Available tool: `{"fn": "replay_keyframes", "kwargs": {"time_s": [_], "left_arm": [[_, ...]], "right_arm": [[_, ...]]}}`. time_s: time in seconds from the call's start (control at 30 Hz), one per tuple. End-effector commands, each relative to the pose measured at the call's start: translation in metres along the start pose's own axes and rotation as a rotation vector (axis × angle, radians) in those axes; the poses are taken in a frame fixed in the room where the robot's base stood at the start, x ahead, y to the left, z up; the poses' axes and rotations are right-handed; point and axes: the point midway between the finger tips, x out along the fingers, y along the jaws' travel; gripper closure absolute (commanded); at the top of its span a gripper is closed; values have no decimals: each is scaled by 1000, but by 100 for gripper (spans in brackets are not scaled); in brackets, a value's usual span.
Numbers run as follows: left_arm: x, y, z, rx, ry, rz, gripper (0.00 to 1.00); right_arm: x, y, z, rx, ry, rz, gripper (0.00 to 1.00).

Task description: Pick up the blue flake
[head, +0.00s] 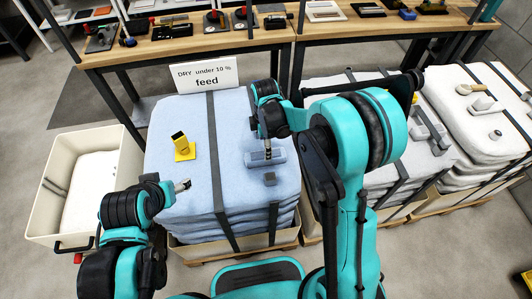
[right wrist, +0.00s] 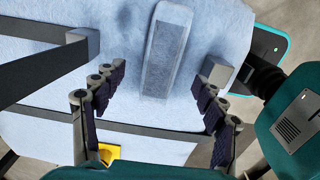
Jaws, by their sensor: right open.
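The blue flake, a long pale grey-blue block (head: 277,157), lies on top of the light blue bale (head: 182,112) under the "DRY under 10 % feed" sign (head: 205,75). In the right wrist view the flake (right wrist: 167,48) lies ahead of the fingertips, with its near end around the gap between them. My right gripper (right wrist: 158,90) is open and empty there; in the head view the right gripper (head: 267,146) hangs just over the flake and partly hides it. My left gripper (head: 183,185) is over the bale's front left; its jaws are too small to read.
A yellow stand-like object (head: 184,151) is on the bale's left part. A small grey block (head: 270,179) lies near the flake, and dark straps cross the bale. A cream bin (head: 118,163) stands left. More bales stand right; a wooden bench (head: 190,47) with tools runs behind.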

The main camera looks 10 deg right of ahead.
Motion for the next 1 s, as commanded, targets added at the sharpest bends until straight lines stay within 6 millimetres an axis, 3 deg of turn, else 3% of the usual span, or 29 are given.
{"fn": "replay_keyframes", "kwargs": {"time_s": [0.43,0.7,0.9,1.0], "left_arm": [[25,0,18,0,0,0,36],[24,0,17,0,0,0,36],[24,0,17,0,0,0,36],[24,0,17,0,0,0,36]], "right_arm": [[59,-2,1,3,0,2,28],[62,-2,1,4,0,2,28],[62,-2,1,4,0,2,81],[62,-2,1,4,0,2,83]]}}
